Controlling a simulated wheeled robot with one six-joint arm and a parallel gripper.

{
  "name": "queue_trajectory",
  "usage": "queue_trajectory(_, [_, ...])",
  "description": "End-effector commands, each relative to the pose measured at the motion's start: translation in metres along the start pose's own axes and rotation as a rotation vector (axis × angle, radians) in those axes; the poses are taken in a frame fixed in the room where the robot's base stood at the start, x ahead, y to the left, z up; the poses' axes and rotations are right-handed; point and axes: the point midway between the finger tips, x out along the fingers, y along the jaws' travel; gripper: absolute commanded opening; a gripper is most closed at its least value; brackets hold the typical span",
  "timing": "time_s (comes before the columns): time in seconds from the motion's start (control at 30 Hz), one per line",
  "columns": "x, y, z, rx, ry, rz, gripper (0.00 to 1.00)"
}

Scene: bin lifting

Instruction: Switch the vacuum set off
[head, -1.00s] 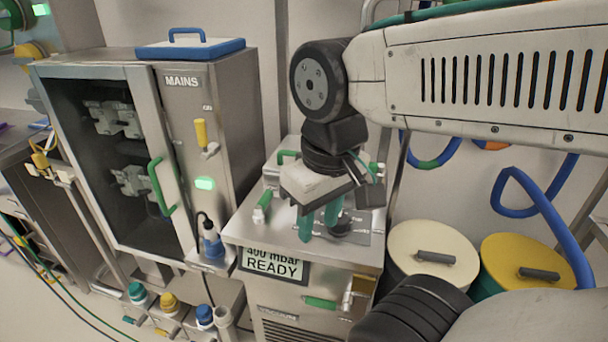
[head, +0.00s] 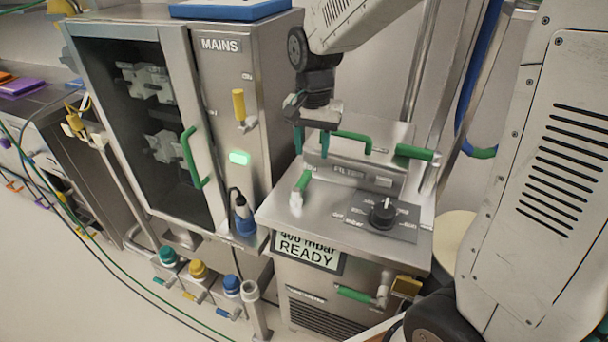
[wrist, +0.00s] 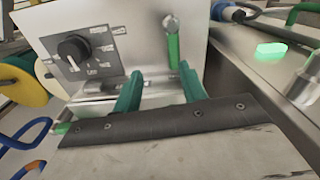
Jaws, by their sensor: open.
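The vacuum set (head: 280,211) is a low steel cabinet. Its front display (head: 308,249) reads 400 mbar READY. On its top is a black rotary knob (head: 383,213) on a dark label plate; its labels are too small to read. The knob also shows at the upper left of the wrist view (wrist: 73,48). My gripper (head: 311,143) has two teal fingers apart with nothing between them. It is above the set's top, left of and behind the knob, in front of the filter box. The wrist view shows the open fingers (wrist: 160,90) clear of the knob.
A green-handled lever (head: 302,186) stands at the set's top left. The filter box (head: 352,172) with green handles is behind. The MAINS cabinet (head: 235,120), with a yellow-handled switch (head: 239,106) and lit green lamp (head: 239,158), stands left. A green-handled valve (head: 356,294) is on the front.

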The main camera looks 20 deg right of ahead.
Motion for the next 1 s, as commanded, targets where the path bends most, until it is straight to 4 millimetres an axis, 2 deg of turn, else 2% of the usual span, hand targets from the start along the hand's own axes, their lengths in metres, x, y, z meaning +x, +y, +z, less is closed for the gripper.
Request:
queue_trajectory(0.03, [0.012, -0.008, -0.008, 0.03, -0.008, 0.007, 0.42])
queue_trajectory(0.2, [0.031, -0.023, -0.021, 0.096, -0.012, 0.011, 0.42])
queue_trajectory(0.37, [0.048, -0.025, -0.023, 0.108, -0.014, 0.013, 0.42])
queue_trajectory(0.7, [0.1, -0.024, -0.022, 0.106, -0.014, 0.013, 0.42])
queue_trajectory(0.83, [0.109, -0.024, -0.022, 0.106, -0.013, 0.012, 0.42])
queue_trajectory(1.0, [0.112, -0.024, -0.022, 0.105, -0.012, 0.011, 0.42])
